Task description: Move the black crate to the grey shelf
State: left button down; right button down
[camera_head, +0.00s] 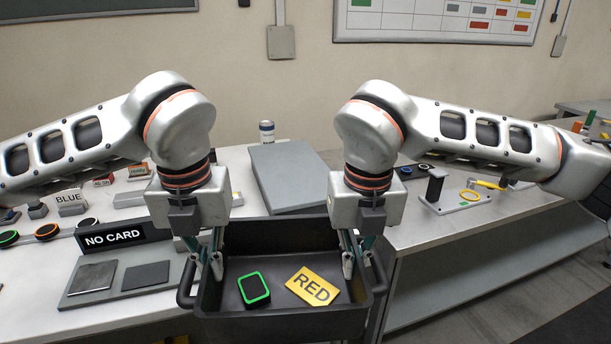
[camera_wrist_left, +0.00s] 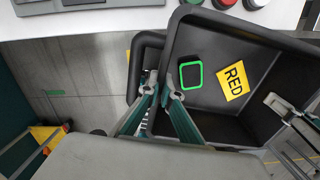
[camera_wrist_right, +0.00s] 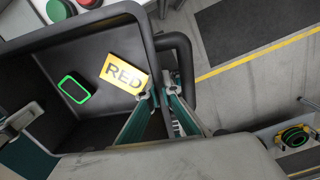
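The black crate (camera_head: 280,240) is low in the middle of the head view, in front of the table edge. It holds a green-rimmed black piece (camera_head: 254,288) and a yellow RED card (camera_head: 314,288). My left gripper (camera_head: 207,265) is shut on the crate's left side wall, beside the handle (camera_wrist_left: 137,70). My right gripper (camera_head: 357,262) is shut on the right side wall beside the other handle (camera_wrist_right: 187,60). The crate's underside is hidden. A flat grey slab (camera_head: 290,175) lies on the table behind it, and a grey lower shelf (camera_head: 455,275) runs under the right table.
A NO CARD sign (camera_head: 112,238) and a grey tray (camera_head: 125,292) with two dark plates lie left of the crate. A can (camera_head: 267,132) stands behind the slab. A small stand (camera_head: 437,187) is on the right table. Open floor shows right of the crate (camera_wrist_right: 240,100).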

aim_at(299, 196)
jog(key=i+l, duration=0.2)
jog(key=i, duration=0.8)
